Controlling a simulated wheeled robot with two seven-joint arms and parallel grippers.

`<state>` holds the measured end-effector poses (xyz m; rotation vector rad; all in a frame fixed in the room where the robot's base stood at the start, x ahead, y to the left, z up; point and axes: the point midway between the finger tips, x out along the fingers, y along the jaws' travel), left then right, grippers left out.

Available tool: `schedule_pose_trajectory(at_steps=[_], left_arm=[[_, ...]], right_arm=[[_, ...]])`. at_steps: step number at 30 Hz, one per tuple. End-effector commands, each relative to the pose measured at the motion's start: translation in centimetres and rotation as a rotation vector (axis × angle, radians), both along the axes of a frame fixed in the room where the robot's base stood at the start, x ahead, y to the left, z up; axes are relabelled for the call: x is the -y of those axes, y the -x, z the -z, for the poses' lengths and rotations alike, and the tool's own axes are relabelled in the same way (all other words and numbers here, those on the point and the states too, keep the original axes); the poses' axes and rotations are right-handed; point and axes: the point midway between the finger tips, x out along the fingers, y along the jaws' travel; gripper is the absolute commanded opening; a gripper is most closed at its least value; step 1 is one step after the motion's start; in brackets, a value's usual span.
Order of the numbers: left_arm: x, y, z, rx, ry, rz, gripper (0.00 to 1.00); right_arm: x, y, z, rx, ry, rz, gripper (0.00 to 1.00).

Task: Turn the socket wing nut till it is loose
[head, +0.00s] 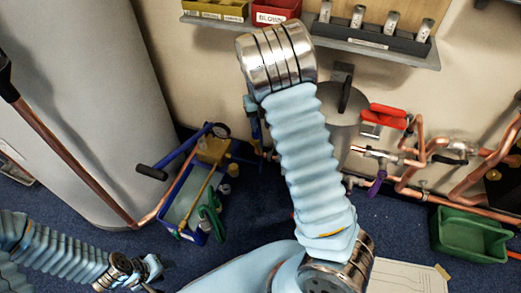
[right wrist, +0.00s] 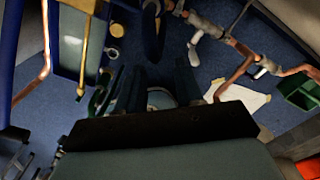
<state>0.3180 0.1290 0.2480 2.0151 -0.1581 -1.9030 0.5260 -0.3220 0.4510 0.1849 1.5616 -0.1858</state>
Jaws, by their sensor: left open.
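I cannot pick out the socket wing nut for certain. The copper pipe manifold (head: 420,160) runs along the wall at right in the head view, with several fittings, a red lever (head: 388,116) and a purple handle (head: 376,185). Part of the pipework (right wrist: 236,68) also shows at the upper right of the right wrist view. My right gripper (right wrist: 158,82) has its dark fingers apart in the wrist view, with nothing clearly between them. My arm hides it in the head view. My left gripper (head: 153,268) is open at the lower left, far from the manifold.
A green bin (head: 470,235) stands at lower right. A shelf (head: 370,52) with a red bin (head: 275,12) is on the wall. White paper (head: 405,277) lies on the floor.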

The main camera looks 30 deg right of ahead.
Motion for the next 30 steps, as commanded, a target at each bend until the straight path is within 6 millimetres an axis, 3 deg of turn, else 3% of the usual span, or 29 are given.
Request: schedule_pose_trajectory(at_steps=[5,18,24,30], left_arm=[[-0.1,0.0,0.7,0.0,-0.001,-0.001,0.45],[0.2,0.0,2.8,-0.004,0.005,0.002,0.45],[0.2,0.0,3.1,-0.004,0.006,0.003,0.45],[0.2,0.1,3.1,-0.004,0.006,0.003,0.45]], right_arm=[[0.1,0.0,2.0,-0.004,-0.001,0.022,0.36],[0.1,0.1,11.5,-0.004,-0.001,0.019,0.36],[0.1,0.0,13.4,-0.001,0.0,0.018,0.36],[0.0,0.0,13.6,-0.001,0.0,0.017,0.36]])
